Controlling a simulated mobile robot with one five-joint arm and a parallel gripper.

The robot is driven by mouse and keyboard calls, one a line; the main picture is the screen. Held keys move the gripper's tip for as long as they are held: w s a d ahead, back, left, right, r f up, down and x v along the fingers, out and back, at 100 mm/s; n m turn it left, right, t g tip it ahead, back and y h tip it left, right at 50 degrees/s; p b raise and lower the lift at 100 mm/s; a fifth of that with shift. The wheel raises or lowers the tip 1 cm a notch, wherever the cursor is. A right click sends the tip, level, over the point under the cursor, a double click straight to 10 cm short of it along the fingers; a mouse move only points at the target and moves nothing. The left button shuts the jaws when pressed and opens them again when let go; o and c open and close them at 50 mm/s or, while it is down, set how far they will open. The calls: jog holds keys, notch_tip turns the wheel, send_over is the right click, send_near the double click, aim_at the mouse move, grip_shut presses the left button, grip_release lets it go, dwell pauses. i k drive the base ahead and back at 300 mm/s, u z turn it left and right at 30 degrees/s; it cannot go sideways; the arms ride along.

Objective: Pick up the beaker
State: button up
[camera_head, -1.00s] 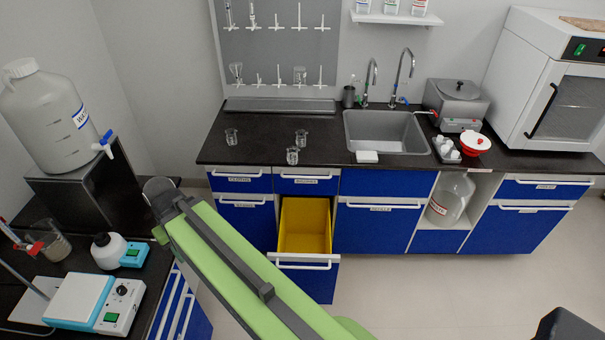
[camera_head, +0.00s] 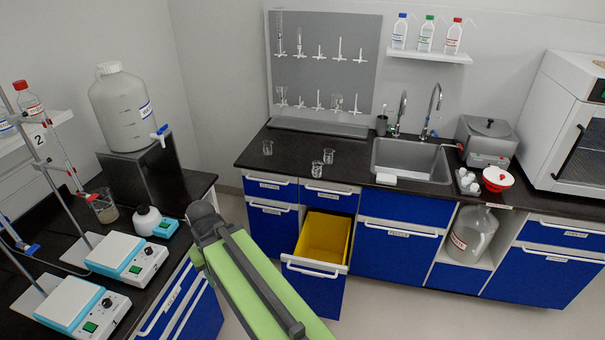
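Three small clear glass beakers stand upright on the black counter left of the sink. One beaker (camera_head: 268,148) is farther left. A second beaker (camera_head: 328,156) and a third beaker (camera_head: 317,168) stand close together near the counter's front edge. Another beaker (camera_head: 104,210) with some liquid in it stands on the left bench, below a burette. My green arm reaches up from the bottom of the view, and its dark end is in front of the counter, apart from all the beakers. My gripper's fingers cannot be seen.
A yellow-lined drawer (camera_head: 322,244) stands open below the counter. The sink (camera_head: 410,160) is right of the beakers. Hotplate stirrers (camera_head: 128,258) and a large water jug (camera_head: 122,105) are on the left bench. A drying rack (camera_head: 325,60) hangs behind the counter. The floor at right is clear.

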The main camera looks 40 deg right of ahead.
aim_at(317, 170)
jog(key=u, duration=0.05)
jog(key=i, duration=1)
jog(key=u, duration=0.05)
